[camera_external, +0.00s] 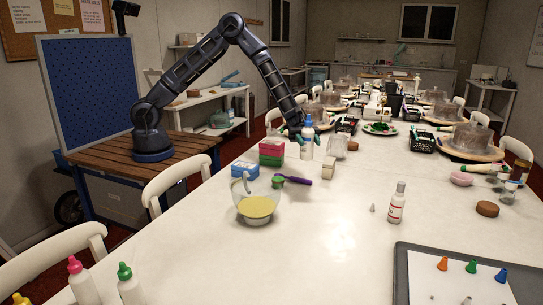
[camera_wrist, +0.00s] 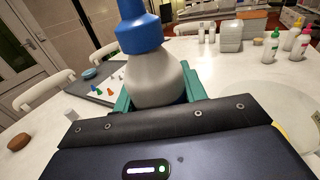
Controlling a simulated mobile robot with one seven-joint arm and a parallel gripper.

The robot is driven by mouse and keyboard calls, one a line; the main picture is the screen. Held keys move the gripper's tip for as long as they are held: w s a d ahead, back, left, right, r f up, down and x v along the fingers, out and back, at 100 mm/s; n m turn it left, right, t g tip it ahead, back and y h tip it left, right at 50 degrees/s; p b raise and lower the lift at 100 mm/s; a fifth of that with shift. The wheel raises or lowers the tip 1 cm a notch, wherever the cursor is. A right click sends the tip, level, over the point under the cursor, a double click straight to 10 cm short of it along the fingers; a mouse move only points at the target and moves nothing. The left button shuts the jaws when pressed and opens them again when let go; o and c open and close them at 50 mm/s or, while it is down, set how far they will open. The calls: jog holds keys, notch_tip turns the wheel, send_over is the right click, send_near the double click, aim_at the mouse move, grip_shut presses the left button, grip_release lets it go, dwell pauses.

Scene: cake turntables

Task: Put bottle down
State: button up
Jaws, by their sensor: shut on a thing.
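My gripper (camera_external: 302,134) is shut on a white bottle (camera_external: 307,149) with a blue cap, over the white table (camera_external: 330,225). In the wrist view the bottle (camera_wrist: 152,75) stands upright between the green fingers (camera_wrist: 155,90), its blue cap near the top edge. Its lower part is hidden by the gripper there. In the external view the bottle's lower end is at or just above the table top; I cannot tell whether it touches.
Close by are stacked coloured boxes (camera_external: 271,152), a small cream block (camera_external: 329,167), a purple-handled scoop (camera_external: 296,180) and a glass bowl (camera_external: 256,205). A white bottle with a red label (camera_external: 397,204) stands right of a clear middle area. A tray (camera_external: 403,290) lies at the front right.

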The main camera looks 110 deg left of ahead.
jog(key=s+a+n+t+y, duration=0.2)
jog(key=a+n+t, duration=0.1)
jog(key=a, duration=1.5)
jog(key=s+a+n+t+y, duration=0.2)
jog(key=a+t+y, duration=0.1)
jog(key=a, duration=1.5)
jog(key=s+a+n+t+y, duration=0.1)
jog(key=s+a+y, duration=0.1)
jog(key=s+a, duration=0.6)
jog(key=s+a+n+t+y, duration=0.15)
jog(key=s+a, duration=0.25)
jog(key=a, duration=0.7)
jog(key=s+a+n+y, duration=0.25)
jog(key=s+a, duration=0.25)
jog(key=a, duration=0.5)
jog(key=shift+m, duration=0.3)
notch_tip(320, 180, down, 20)
jog(key=shift+s+r, duration=0.15)
jog(key=shift+r, duration=0.1)
jog(key=o, duration=1)
jog(key=shift+f, duration=0.1)
jog(key=shift+o, duration=0.2)
